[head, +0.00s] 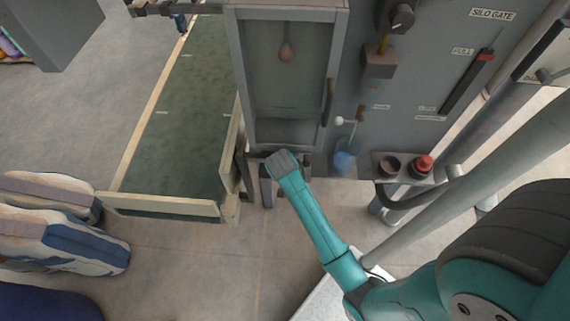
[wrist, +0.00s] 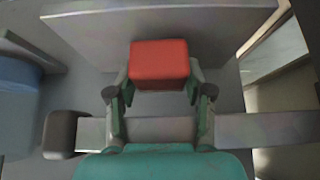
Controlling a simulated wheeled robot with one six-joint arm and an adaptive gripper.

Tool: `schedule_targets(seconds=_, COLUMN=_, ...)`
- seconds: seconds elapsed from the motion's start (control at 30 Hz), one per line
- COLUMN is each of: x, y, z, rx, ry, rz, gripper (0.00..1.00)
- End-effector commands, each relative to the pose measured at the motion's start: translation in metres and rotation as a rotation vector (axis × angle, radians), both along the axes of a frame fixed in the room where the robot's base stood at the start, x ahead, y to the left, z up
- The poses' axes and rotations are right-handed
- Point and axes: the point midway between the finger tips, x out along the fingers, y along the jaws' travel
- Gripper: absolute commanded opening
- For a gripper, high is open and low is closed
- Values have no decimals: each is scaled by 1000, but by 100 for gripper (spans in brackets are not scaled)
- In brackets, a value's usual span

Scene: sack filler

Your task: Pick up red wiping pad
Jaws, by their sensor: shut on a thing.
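The red wiping pad (wrist: 160,62) is a red block in the upper middle of the wrist view. My gripper (wrist: 160,86) is shut on it, with one finger at each side of the pad. In the head view my teal arm reaches to the foot of the grey machine, and my gripper end (head: 282,162) is just below the glazed cabinet. The pad cannot be made out in the head view. In the wrist view a grey plate lies behind the pad; whether the pad touches it I cannot tell.
The glazed cabinet (head: 290,75) stands above my gripper. A green conveyor (head: 180,130) with pale side rails is to the left. A blue item (head: 345,158) and a small shelf with a red button (head: 423,164) are to the right. Filled sacks (head: 60,240) lie at the lower left.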

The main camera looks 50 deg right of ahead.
Motion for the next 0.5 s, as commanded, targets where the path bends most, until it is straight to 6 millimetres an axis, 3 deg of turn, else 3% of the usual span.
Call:
schedule_targets(seconds=0.17, x=-18, y=24, z=2, rx=1, ry=2, rz=4, gripper=11)
schedule_targets(seconds=0.5, x=-72, y=93, z=2, rx=0, ry=2, rz=8, gripper=11)
